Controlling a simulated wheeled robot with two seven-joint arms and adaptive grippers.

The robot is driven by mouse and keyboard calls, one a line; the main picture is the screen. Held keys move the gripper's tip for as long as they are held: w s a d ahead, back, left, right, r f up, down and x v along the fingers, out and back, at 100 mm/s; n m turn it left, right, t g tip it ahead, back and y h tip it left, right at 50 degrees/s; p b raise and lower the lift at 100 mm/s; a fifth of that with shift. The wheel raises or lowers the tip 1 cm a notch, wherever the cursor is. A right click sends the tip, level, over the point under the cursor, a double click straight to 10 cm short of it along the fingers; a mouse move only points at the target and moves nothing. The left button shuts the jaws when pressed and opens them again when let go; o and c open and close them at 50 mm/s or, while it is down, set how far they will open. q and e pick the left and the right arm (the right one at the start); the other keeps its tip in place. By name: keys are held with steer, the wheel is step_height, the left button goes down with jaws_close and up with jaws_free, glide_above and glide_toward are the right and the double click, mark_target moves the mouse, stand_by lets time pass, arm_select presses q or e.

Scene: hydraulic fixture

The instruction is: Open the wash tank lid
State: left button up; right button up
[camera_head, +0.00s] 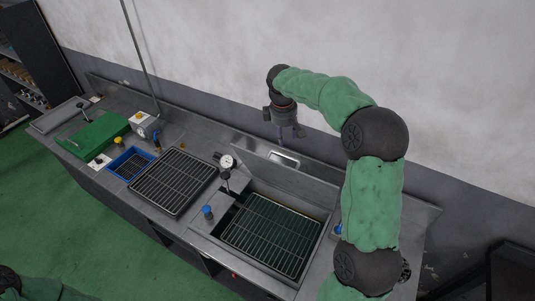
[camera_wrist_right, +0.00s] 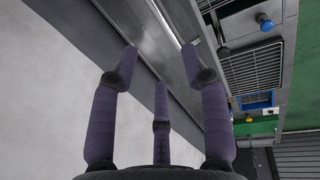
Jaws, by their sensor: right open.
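The wash tank lid (camera_head: 290,180) is a grey metal panel with a pale handle (camera_head: 284,158) near its upper edge. It stands raised and leaning back behind the open tank (camera_head: 325,242), where a dark wire grate (camera_head: 268,234) shows. My right gripper (camera_head: 287,132) is open and empty, its fingers pointing down just above the lid's upper edge and the handle. In the right wrist view its three purple-grey fingers (camera_wrist_right: 160,62) are spread with nothing between them; metal strips run beyond them. I cannot tell whether a finger touches the lid. My left gripper is not in view.
A gauge (camera_head: 228,161) and blue knob (camera_head: 208,211) stand left of the tank. Further left are a second grate (camera_head: 173,181), a blue tray (camera_head: 131,163) and a green block (camera_head: 92,138). The wall (camera_head: 220,60) rises close behind the counter.

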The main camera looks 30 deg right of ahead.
steer(key=f, duration=0.3)
steer(key=d+f+p, duration=0.1)
steer(key=f, duration=0.3)
steer(key=w+f, duration=0.1)
steer(key=f, duration=0.2)
steer(key=shift+d+f+p, duration=0.3)
steer(key=shift+f+p, duration=0.05)
steer(key=shift+p, duration=0.05)
jaws_close()
